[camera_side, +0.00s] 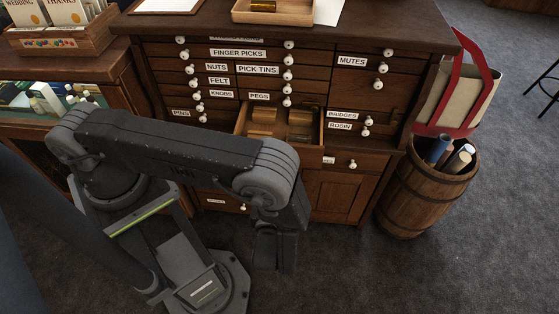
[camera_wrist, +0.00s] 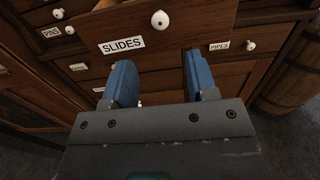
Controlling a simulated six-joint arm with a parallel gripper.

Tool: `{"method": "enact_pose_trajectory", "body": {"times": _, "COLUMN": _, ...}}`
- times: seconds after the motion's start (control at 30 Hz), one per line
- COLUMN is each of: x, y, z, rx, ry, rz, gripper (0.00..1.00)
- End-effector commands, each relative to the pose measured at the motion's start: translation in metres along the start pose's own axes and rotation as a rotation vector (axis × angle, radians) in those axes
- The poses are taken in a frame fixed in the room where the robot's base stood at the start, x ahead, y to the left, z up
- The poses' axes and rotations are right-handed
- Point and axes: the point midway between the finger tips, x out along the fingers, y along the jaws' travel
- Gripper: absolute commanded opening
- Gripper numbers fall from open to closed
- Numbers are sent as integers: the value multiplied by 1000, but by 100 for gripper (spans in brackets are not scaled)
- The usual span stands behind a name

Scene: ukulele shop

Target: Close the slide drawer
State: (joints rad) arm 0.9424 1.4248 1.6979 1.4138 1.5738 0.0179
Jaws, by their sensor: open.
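The slide drawer (camera_side: 313,152) is pulled out from the wooden cabinet in the side view, with several gold and brown slides inside. In the wrist view its front (camera_wrist: 170,38) carries a "SLIDES" label and a white knob (camera_wrist: 160,19). My gripper (camera_wrist: 155,78) is open and empty, with two blue fingers apart, just below and in front of the drawer front. I cannot tell whether a finger touches it. In the side view my gripper (camera_side: 275,248) hangs low in front of the cabinet, and my arm hides part of the drawer.
The cabinet (camera_side: 340,190) has several other labelled drawers, which look shut. A glass display case (camera_side: 60,105) stands at the left. Carpet lies clear in front.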

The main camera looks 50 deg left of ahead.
Motion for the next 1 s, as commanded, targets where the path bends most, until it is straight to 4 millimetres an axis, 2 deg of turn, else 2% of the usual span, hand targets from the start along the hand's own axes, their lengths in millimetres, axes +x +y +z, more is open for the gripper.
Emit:
{"method": "enact_pose_trajectory", "body": {"times": 0.1, "x": 27, "y": 1, "z": 0, "rx": 1, "ry": 1, "rz": 7, "gripper": 53}}
{"method": "enact_pose_trajectory", "body": {"times": 0.3, "x": 66, "y": 1, "z": 0, "rx": 1, "ry": 1, "rz": 5, "gripper": 53}}
{"method": "enact_pose_trajectory", "body": {"times": 0.5, "x": 91, "y": 0, "z": 0, "rx": 0, "ry": 1, "rz": 3, "gripper": 53}}
{"method": "enact_pose_trajectory", "body": {"times": 0.67, "x": 100, "y": 0, "z": 0, "rx": 0, "ry": 0, "rz": 1, "gripper": 53}}
{"method": "enact_pose_trajectory", "body": {"times": 0.93, "x": 100, "y": 0, "z": 0, "rx": 0, "ry": 0, "rz": 0, "gripper": 53}}
{"method": "enact_pose_trajectory", "body": {"times": 1.0, "x": 100, "y": 0, "z": 0, "rx": 0, "ry": 0, "rz": 0, "gripper": 46}}
